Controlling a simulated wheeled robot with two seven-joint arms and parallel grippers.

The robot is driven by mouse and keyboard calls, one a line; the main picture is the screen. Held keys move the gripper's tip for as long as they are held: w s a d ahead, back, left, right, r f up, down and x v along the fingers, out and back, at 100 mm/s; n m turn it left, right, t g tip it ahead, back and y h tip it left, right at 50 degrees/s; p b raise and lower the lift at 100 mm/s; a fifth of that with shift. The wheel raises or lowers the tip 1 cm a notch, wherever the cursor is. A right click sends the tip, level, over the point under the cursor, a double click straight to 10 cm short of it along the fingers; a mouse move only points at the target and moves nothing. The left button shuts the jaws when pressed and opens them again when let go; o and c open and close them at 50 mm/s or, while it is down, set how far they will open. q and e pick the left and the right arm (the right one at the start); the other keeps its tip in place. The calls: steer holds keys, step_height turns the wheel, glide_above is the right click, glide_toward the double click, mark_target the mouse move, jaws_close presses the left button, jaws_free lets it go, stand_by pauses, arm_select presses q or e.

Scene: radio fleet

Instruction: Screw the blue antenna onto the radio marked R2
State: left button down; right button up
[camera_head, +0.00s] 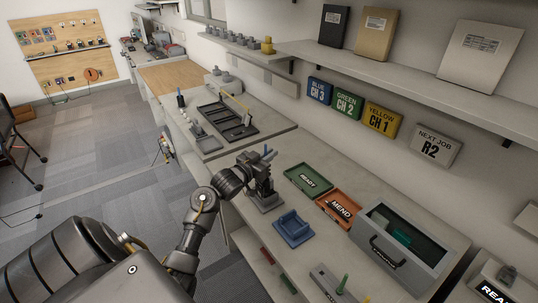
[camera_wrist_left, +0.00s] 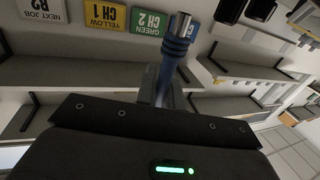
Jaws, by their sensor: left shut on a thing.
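My left gripper (camera_head: 262,165) is shut on the blue antenna (camera_head: 268,152), over the workbench. In the left wrist view the blue antenna (camera_wrist_left: 174,55) sticks out beyond the fingers (camera_wrist_left: 165,88), with a bare metal end at the top. A dark grey stand (camera_head: 266,201) is directly below the gripper; whether it holds a radio is hidden. I cannot make out a radio marked R2; only a wall sign (camera_head: 437,145) reads "NEXT JOB R2". My right gripper is not in view.
A blue cradle (camera_head: 292,230), a green READY tray (camera_head: 308,182), an orange MEND tray (camera_head: 339,208) and a grey open-topped box (camera_head: 376,250) stand to the right. A block (camera_head: 326,282) holds a green antenna in front. A black tray (camera_head: 222,121) lies farther back.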

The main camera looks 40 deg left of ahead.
arm_select(q)
steer(key=shift+p, duration=0.3)
steer(key=shift+f+b, duration=0.85)
steer(key=shift+f, duration=0.4)
steer(key=c, duration=1.5)
jaws_free()
steer(key=shift+o, duration=0.2)
steer(key=s+b, duration=0.2)
steer(key=s, duration=0.8)
steer(key=shift+s+a, duration=0.15)
steer(key=shift+s, duration=0.25)
